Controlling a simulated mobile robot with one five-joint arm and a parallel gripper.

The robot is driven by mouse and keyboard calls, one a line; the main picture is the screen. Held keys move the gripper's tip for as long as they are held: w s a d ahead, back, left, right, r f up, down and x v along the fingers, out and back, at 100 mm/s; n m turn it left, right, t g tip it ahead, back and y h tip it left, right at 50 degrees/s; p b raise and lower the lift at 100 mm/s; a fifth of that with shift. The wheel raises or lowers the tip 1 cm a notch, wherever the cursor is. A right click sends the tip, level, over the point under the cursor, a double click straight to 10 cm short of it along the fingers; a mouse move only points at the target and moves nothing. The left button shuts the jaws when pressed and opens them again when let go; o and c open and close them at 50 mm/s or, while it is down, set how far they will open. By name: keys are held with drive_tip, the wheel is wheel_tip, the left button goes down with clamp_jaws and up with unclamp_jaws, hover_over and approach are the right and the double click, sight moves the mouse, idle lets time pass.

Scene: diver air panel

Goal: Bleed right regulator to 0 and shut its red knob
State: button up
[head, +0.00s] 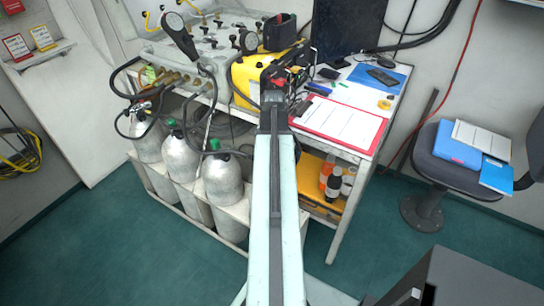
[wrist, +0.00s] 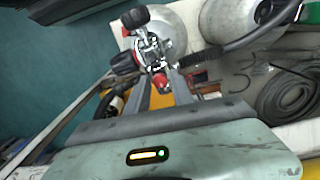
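Another regulator (head: 141,107) hangs at the left cylinder. The gauge readings are too small to read.
Three silver cylinders (head: 222,180) stand in a white rack below the air panel (head: 205,35). The yellow case (head: 247,72) and a red clipboard (head: 340,122) lie on the desk. Black hoses cross the area. A chair (head: 450,150) stands at right; the green floor is open between.

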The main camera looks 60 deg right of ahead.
drive_tip(key=shift+r, duration=0.1)
wheel_tip(320, 180, up, 8)
drive_tip(key=p, duration=0.8)
drive_tip(key=shift+f, duration=0.2)
